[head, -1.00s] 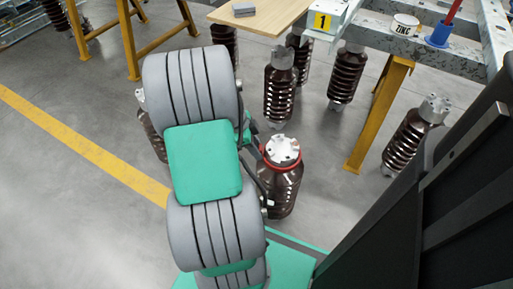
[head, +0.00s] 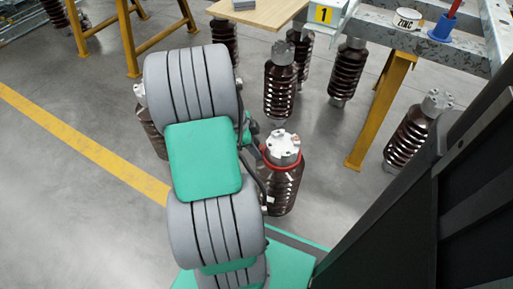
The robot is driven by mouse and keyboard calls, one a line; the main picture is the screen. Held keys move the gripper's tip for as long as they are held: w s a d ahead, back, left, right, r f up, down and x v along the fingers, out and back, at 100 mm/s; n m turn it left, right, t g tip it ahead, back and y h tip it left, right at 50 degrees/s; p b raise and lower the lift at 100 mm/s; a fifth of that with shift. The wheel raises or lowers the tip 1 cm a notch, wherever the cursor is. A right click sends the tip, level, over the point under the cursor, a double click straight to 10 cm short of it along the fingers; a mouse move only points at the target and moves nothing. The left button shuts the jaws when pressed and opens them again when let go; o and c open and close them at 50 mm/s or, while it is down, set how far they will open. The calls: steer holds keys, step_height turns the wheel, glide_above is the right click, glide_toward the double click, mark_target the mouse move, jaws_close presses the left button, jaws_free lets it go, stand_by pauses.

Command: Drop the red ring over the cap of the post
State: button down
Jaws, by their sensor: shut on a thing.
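The post (head: 285,190) is a dark brown ribbed insulator standing on the floor just right of my arm. Its cap (head: 282,146) is pale grey metal with holes in the top. The red ring (head: 284,166) shows as a thin band around the lower part of the cap, at the top of the brown body. Whether it rests there is too small to tell. My gripper (head: 261,153) is at the left side of the cap, mostly hidden behind my arm, and shut on the ring's left side. The fingertips are hard to make out.
Several similar brown insulators stand near, one behind (head: 281,85) and one at right (head: 410,135). A metal frame on yellow legs (head: 380,110) and a wooden board (head: 262,14) are at the back. A zinc tin (head: 408,20) stands on the frame.

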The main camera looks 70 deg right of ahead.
steer(key=shift+f+b, duration=0.8)
steer(key=shift+f, duration=0.3)
steer(key=c, duration=1)
jaws_free()
steer(key=shift+r, duration=0.1)
steer(key=p+v, duration=0.3)
steer(key=v, duration=0.4)
steer(key=shift+w+a+r, duration=0.1)
steer(key=shift+w+r, duration=0.05)
steer(key=shift+r, duration=0.2)
